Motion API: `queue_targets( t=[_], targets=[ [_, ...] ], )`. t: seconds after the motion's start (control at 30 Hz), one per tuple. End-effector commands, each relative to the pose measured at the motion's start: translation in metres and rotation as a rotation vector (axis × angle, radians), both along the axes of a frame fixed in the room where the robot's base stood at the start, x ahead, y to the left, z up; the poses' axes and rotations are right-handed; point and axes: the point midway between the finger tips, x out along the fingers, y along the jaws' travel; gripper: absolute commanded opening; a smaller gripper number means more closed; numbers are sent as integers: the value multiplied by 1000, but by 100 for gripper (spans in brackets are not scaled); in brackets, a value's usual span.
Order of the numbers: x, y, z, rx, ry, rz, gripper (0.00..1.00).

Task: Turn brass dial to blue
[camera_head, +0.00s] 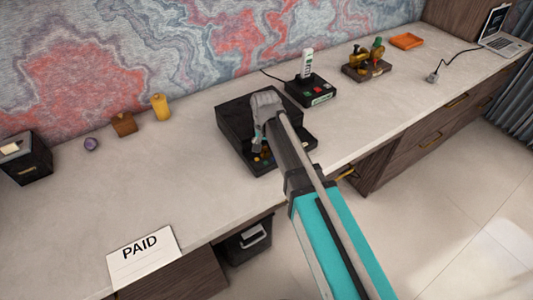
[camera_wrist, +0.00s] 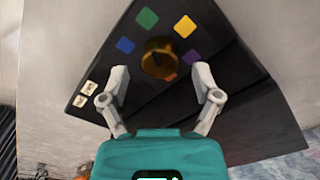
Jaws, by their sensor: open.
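The brass dial (camera_wrist: 158,58) stands on a black panel (camera_wrist: 255,105) in the wrist view. Colored squares ring it: blue (camera_wrist: 125,45), green (camera_wrist: 147,18), yellow (camera_wrist: 185,26), purple (camera_wrist: 191,57) and an orange one partly hidden by the dial (camera_wrist: 171,77). My gripper (camera_wrist: 160,75) is open, with one finger on each side of the dial's lower part in the picture. I cannot tell whether the fingers touch it. In the head view my gripper (camera_head: 259,140) is over the black console (camera_head: 232,121), and the dial is hidden behind it.
A PAID sheet (camera_head: 143,258) lies front left.

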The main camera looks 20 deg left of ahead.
Motion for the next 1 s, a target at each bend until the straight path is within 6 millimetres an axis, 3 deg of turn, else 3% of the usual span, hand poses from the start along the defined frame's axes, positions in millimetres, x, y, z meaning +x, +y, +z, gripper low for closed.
queue_targets(
  t=[0.2,0.63,1.0],
  targets=[
    [0,0,-11,0,0,0,81],
    [0,0,-11,0,0,0,81],
    [0,0,-11,0,0,1,12]
  ],
)
